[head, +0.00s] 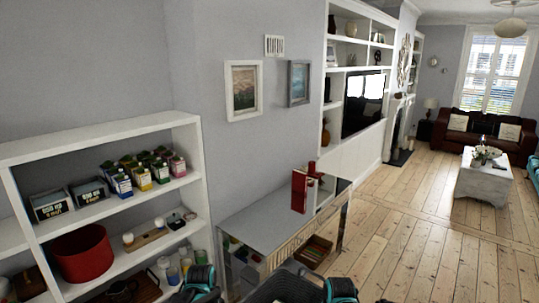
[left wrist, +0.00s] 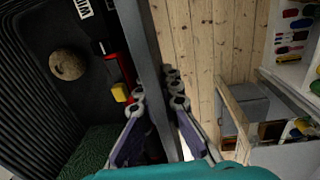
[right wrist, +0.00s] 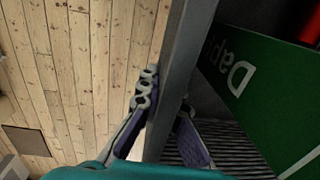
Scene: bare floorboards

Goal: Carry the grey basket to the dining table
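The grey basket (head: 285,287) is at the bottom edge of the head view, mostly cut off, between my two grippers. My left gripper (head: 200,280) has its fingers on either side of the basket's rim, closed on it, as the left wrist view shows (left wrist: 158,105). My right gripper (head: 341,289) pinches the opposite rim in the right wrist view (right wrist: 166,98). Inside the basket are a round brown object (left wrist: 68,65), a yellow piece (left wrist: 119,91) and a green box with lettering (right wrist: 245,85). I cannot make out a certain dining table.
A white shelf unit (head: 100,133) with bottles and a red pot (head: 82,255) stands at left. A low grey-topped cabinet (head: 275,222) is ahead along the wall. Open floorboards (head: 420,240) lie to the right, towards a white table with flowers (head: 484,182) and a brown sofa (head: 478,135).

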